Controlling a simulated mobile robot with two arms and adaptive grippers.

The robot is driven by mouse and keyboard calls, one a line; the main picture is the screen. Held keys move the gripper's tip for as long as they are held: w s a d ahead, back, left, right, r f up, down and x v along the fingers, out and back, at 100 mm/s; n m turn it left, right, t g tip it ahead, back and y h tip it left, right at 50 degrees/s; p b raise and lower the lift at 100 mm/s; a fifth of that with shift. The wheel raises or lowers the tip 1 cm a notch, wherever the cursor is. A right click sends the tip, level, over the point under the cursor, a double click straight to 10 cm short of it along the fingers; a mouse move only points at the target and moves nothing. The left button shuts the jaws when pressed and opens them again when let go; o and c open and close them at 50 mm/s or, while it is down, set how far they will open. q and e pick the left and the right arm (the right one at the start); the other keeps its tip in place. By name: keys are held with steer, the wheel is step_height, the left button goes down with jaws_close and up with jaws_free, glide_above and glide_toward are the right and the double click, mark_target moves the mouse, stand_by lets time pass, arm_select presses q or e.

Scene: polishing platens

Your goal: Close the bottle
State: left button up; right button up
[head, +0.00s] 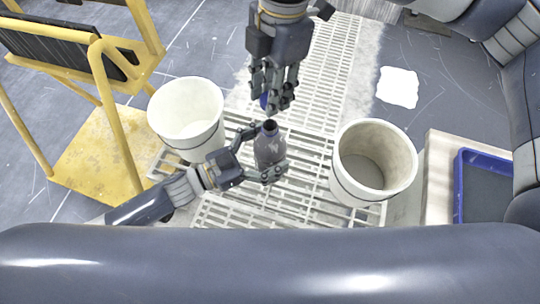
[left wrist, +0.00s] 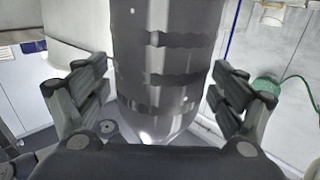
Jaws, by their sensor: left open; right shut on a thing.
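A dark grey, translucent bottle (head: 270,148) stands upright on the white slatted rack, its dark mouth open at the top. My left gripper (head: 262,153) is open around the bottle's body, with one finger on each side. In the left wrist view the bottle (left wrist: 165,65) fills the middle between the fingers of the left gripper (left wrist: 160,92), with gaps at both sides. My right gripper (head: 275,103) is above the bottle, pointing down, shut on a small blue cap (head: 264,101). The fingers hide most of the cap. The cap is apart from the bottle mouth.
A white bucket (head: 186,108) stands left of the bottle and another bucket (head: 372,160) stands right. The white slatted rack (head: 310,90) lies under them. A yellow frame (head: 110,150) is at the left, and a blue tray (head: 458,185) is at the right.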

arm_select(q)
steer(key=c, duration=1.6)
arm_select(e)
glide_above(270, 125)
steer(key=shift+w+d+f, duration=0.15)
steer(key=shift+f, duration=2.35)
steer(key=shift+f, duration=0.1)
steer(key=shift+f, duration=0.75)
steer(key=shift+f, duration=0.6)
